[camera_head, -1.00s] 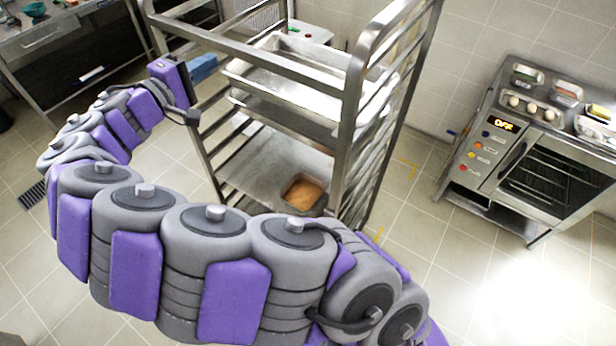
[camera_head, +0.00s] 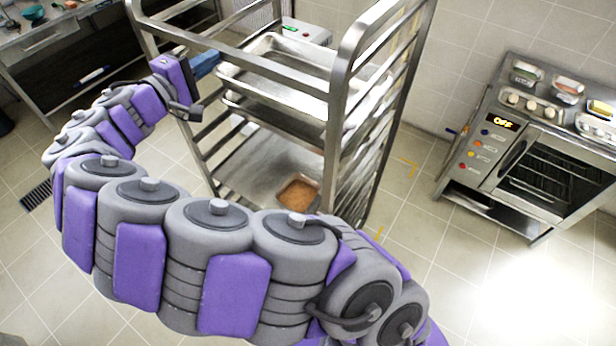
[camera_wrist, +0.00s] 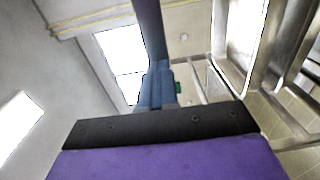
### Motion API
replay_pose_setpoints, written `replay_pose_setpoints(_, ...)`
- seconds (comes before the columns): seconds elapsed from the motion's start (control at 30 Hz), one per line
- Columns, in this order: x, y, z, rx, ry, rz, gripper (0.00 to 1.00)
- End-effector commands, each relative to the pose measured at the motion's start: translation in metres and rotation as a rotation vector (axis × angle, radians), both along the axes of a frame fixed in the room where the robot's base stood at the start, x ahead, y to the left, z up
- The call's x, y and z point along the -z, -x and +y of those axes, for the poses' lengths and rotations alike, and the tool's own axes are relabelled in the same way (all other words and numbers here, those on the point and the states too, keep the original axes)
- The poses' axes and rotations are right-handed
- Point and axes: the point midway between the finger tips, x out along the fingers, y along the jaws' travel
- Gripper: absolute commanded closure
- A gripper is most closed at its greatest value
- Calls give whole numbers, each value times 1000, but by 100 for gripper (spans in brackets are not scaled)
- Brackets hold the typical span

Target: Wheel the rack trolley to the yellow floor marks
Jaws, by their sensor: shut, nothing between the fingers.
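The rack trolley (camera_head: 343,107) is a tall metal frame, upright in the middle of the head view. It carries metal trays (camera_head: 283,62) and a small pan with brown contents (camera_head: 298,192) low down. Yellow floor marks (camera_head: 409,166) show on the tiles just right of the trolley, one partly behind its right post (camera_head: 378,234). My gripper (camera_head: 207,64) is at the trolley's left side, its blue fingers shut beside the left post. Whether they touch the frame I cannot tell. The wrist view shows the blue fingers (camera_wrist: 158,86) with metal rails on the right. My arm hides the trolley's near base.
A steel oven (camera_head: 540,165) with a lit OFF display stands at the right, near the tiled wall. A steel table (camera_head: 75,45) is at the far left. A floor drain (camera_head: 36,194) lies at the left. The floor between trolley and oven is clear.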

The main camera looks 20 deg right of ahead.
Motion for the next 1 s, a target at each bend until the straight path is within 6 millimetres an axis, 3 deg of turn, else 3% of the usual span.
replay_pose_setpoints(0.27,2,-13,-5,1,10,2,100)
replay_pose_setpoints(1.0,1,-41,-61,5,3,1,100)
